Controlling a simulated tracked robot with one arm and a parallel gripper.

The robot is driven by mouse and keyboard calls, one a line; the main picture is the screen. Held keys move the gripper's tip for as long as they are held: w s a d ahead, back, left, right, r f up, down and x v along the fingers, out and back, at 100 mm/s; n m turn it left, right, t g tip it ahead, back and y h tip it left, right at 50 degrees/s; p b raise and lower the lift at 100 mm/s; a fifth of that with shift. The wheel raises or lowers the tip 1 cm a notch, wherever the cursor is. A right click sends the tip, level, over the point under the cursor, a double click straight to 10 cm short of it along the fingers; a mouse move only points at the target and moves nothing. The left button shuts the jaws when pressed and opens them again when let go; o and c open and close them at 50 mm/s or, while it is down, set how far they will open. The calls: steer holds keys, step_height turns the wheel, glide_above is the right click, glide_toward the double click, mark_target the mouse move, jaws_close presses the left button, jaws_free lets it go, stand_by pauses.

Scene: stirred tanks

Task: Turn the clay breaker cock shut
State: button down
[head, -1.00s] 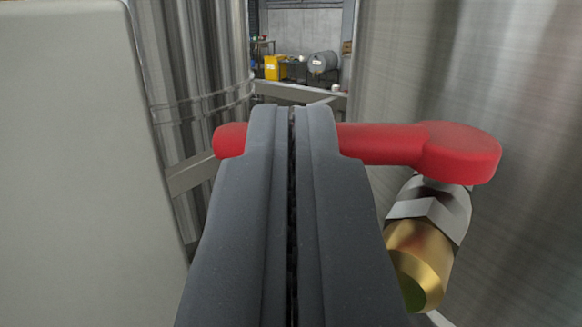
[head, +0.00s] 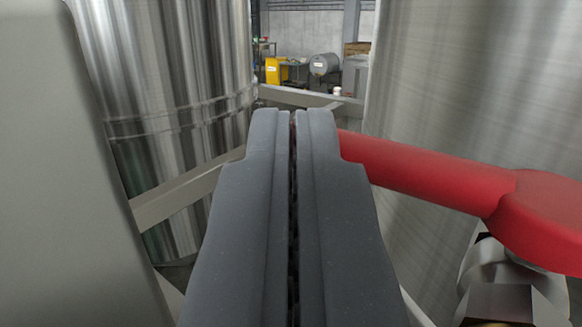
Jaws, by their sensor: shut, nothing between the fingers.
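The cock's red lever handle (head: 430,175) runs from behind my gripper to its hub at the right edge in the head view. The lever slants away from the hub, towards the back and left. Its far end is hidden behind the fingers. The cock's metal body (head: 510,280) shows below the hub, cut off by the bottom edge. My gripper (head: 293,112) is shut and empty, with its fingertips at the far end of the lever. I cannot tell whether they touch it. No label for the clay breaker shows.
A large steel tank (head: 470,90) stands right behind the lever. Another steel tank (head: 175,80) stands at the left. A pale grey panel (head: 60,180) fills the left edge, close by. Metal rails (head: 185,197) cross between the tanks. A yellow bin (head: 275,70) stands far back.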

stand_by(0.6)
steer(key=s+f+b, duration=0.3)
steer(key=s, duration=1)
steer(key=shift+s+d+b, duration=0.2)
steer(key=shift+d+b, duration=0.2)
steer(key=shift+d, duration=0.05)
steer(key=shift+r, duration=0.1)
